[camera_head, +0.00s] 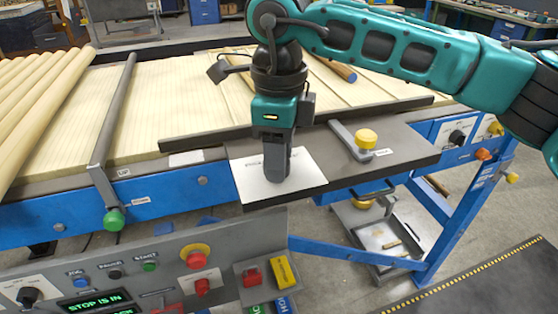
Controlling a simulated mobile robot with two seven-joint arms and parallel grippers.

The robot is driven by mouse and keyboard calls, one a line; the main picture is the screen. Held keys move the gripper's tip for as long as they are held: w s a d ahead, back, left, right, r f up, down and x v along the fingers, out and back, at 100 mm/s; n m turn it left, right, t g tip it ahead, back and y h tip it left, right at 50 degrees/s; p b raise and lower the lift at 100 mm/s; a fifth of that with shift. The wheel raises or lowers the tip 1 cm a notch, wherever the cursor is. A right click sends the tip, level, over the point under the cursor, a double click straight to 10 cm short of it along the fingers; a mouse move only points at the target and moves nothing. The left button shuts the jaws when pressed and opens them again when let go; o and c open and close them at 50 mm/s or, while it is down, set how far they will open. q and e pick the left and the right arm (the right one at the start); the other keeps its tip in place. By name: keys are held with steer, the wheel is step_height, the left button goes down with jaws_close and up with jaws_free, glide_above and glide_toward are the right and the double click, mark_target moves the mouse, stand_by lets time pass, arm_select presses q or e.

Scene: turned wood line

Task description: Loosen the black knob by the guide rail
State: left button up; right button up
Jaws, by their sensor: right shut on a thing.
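My right gripper (277,176) comes down from above onto a white label plate (252,186) at the front edge of the conveyor table. Its dark fingers are closed on the black knob there. The fingers hide the knob almost wholly, so its turn position cannot be seen. The dark guide rail (205,138) runs across the pale slatted bed just behind the gripper. My left gripper is not in view.
A yellow knob (366,138) stands on the dark plate to the right. A grey bar with a green knob (114,220) is at left. A control panel (222,244) with a red button (195,257) lies in front below. Another black knob (457,137) sits on the blue frame.

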steer(key=shift+f+n+b, duration=0.1)
steer(key=shift+n+b, duration=0.2)
steer(key=shift+n, duration=0.7)
steer(key=n, duration=0.2)
steer(key=shift+w+n+b, duration=0.1)
steer(key=shift+n+b, duration=0.2)
steer(key=n, duration=0.2)
steer(key=shift+n, duration=0.3)
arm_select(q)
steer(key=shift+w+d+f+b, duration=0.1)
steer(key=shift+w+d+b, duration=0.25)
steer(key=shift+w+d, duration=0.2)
arm_select(e)
steer(key=shift+n, duration=1.3)
